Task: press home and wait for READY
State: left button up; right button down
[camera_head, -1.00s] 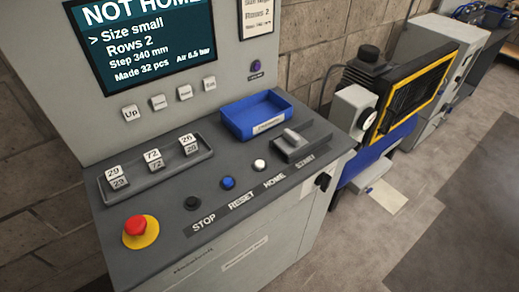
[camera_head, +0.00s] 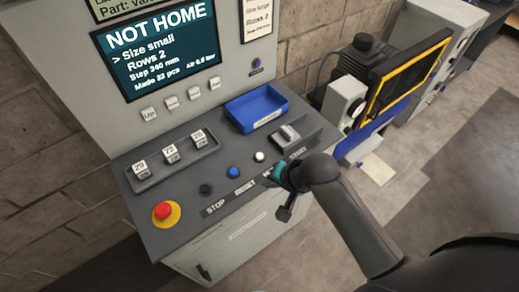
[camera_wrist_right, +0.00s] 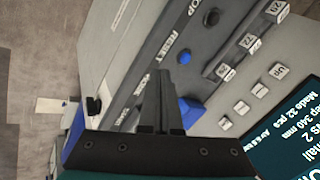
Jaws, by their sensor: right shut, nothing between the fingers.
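The control panel (camera_head: 150,235) has a screen (camera_head: 160,48) that reads NOT HOME. A white button (camera_head: 259,156) sits above the HOME label, which my arm partly covers. A blue button (camera_head: 232,172) sits by RESET and a black one (camera_head: 205,189) by STOP. My right gripper (camera_head: 286,208) is shut and empty, close to the panel's front right part. In the right wrist view its fingers (camera_wrist_right: 160,95) reach towards the panel beside the blue button (camera_wrist_right: 185,57); the white button is hidden there. I cannot tell whether they touch the panel. My left gripper is not in view.
A red emergency stop (camera_head: 163,211) on a yellow base is at the panel's front left. A blue tray (camera_head: 257,108), a grey switch block (camera_head: 290,134) and a rack of number tags (camera_head: 172,160) stand on the panel. A yellow-framed machine (camera_head: 405,75) stands to the right.

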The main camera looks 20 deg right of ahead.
jog(key=w+d+r+m+t, duration=0.1)
jog(key=w+m, duration=0.5)
jog(key=w, duration=0.1)
jog(key=w+d+r+m+t+y, duration=0.1)
jog(key=w+d+m, duration=0.1)
jog(key=w+m, duration=0.4)
jog(key=shift+w+r+m+t+y, duration=0.3)
jog(key=shift+w+r, duration=0.1)
jog(key=shift+w, duration=0.4)
jog(key=shift+f, duration=0.15)
jog(key=b, duration=0.9)
send_over(263, 157)
notch_tip(263, 157, down, 7)
jog(key=shift+f, duration=0.8)
